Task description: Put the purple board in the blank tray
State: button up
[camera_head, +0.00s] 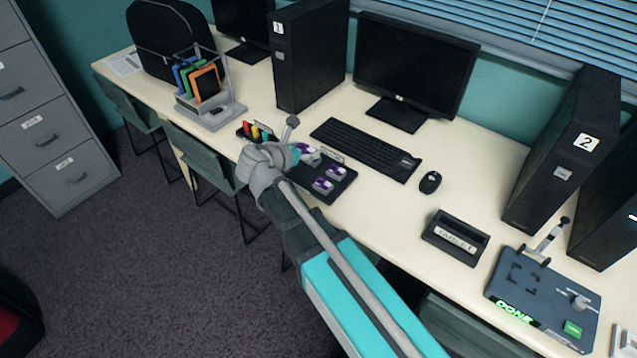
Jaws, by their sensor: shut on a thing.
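My gripper (297,152) is over the left end of a dark tray (347,184). It is shut on a small purple board (306,148), largely hidden by the gripper; whether the board still touches the tray is unclear. Two more small purple-and-white pieces (323,185) lie in the same tray, to the right of my gripper. A separate dark tray (440,243) with a white label stands on the desk at right; the label is too small to read surely, and I cannot tell whether it is the blank tray.
A keyboard (366,149) and mouse (430,182) lie behind the dark tray. A device with a lever (535,295) is at the lower right. Black computer towers (310,60) and a monitor (415,65) stand behind. A holder with coloured cards (215,118) is at left. Desk between mouse and labelled tray is clear.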

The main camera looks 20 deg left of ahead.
jog(key=w+d+f+b, duration=0.1)
jog(key=d+f+b, duration=0.4)
jog(key=d+f, duration=0.1)
jog(key=shift+d, duration=0.4)
jog(key=w+a+f+b, duration=0.2)
jog(key=a, duration=0.1)
jog(key=w+a+f+b, duration=0.5)
jog(key=w+a+f, duration=0.1)
jog(key=shift+a+b, duration=0.15)
jog(key=shift+b, duration=0.25)
jog(key=shift+w+a+f+b, duration=0.3)
jog(key=shift+a+f+b, duration=0.15)
jog(key=shift+f+b, duration=0.1)
